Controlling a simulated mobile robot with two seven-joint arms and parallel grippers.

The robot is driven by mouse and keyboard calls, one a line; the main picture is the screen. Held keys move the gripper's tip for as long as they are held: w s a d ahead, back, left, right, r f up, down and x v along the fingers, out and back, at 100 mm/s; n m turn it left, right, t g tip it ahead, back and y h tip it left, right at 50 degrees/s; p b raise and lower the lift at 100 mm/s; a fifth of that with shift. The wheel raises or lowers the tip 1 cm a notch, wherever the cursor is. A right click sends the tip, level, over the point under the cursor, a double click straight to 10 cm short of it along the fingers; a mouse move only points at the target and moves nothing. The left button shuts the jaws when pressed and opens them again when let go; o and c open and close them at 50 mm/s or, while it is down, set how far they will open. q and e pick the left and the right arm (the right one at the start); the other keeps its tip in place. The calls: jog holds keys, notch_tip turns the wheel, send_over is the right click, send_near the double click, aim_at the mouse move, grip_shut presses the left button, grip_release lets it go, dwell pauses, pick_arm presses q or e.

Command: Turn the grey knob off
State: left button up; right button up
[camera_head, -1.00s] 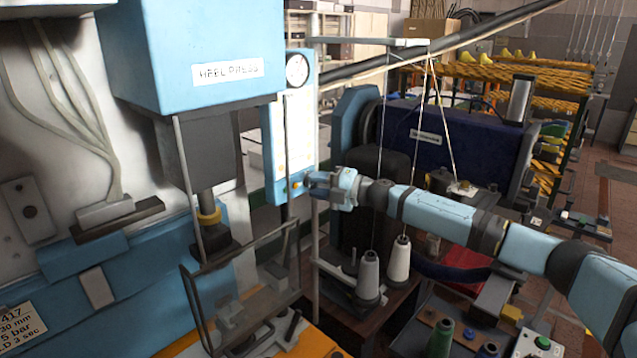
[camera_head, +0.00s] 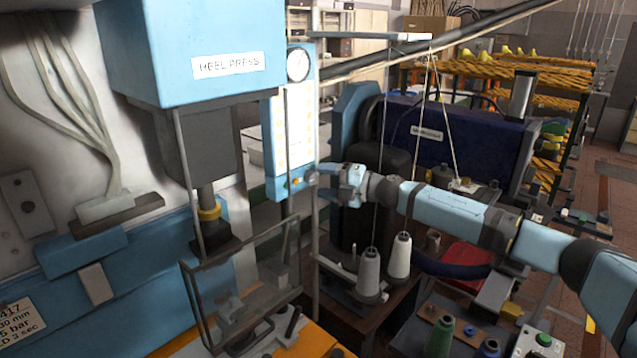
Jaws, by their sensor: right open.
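The blue-edged control panel (camera_head: 293,120) of the heel press has a dial at its top and small controls near its lower end. A small grey round shape (camera_head: 311,177), which looks like the grey knob, sits at the panel's lower right edge, beside an orange button (camera_head: 297,182). Its turned position is too small to tell. My right gripper (camera_head: 325,177) is open at the right of this shape, close to it. I cannot tell whether they touch. The fingertips are small and partly hidden. My left gripper is not in view.
The heel press (camera_head: 190,50) with its clear guard (camera_head: 245,290) fills the left. A dark blue machine (camera_head: 460,135) is behind the arm. A green-button box (camera_head: 540,345) is at lower right.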

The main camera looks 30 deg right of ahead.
jog(key=b+v, duration=0.3)
jog(key=v, duration=0.8)
jog(key=shift+s+d+b, duration=0.25)
jog(key=shift+b, duration=0.15)
